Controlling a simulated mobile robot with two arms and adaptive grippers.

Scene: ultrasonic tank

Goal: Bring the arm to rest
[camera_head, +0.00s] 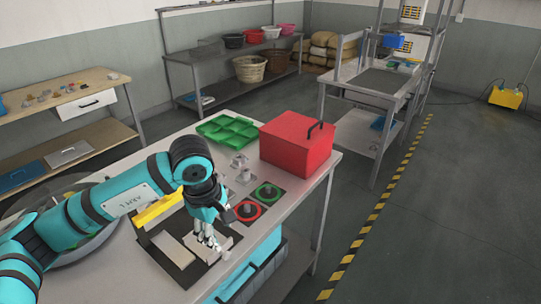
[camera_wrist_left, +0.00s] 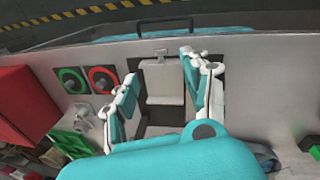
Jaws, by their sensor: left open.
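My left arm comes in from the left in the head view. Its gripper (camera_head: 208,236) points down over the front part of the workbench (camera_head: 318,170). In the left wrist view the left gripper (camera_wrist_left: 160,98) has its two fingers spread wide apart, with nothing held between them. Beyond and below the fingers is a light grey panel with a small tab (camera_wrist_left: 163,85), set in a dark opening in the bench top. I cannot tell from these views whether the fingers touch it. My right gripper is not in view.
A red box (camera_head: 292,143), a green tray (camera_head: 228,131), a green ring button (camera_head: 267,193) and a red ring button (camera_head: 248,210) are on the bench near the gripper. A yellow piece (camera_head: 158,208) lies beside my arm. Floor right of the bench is clear.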

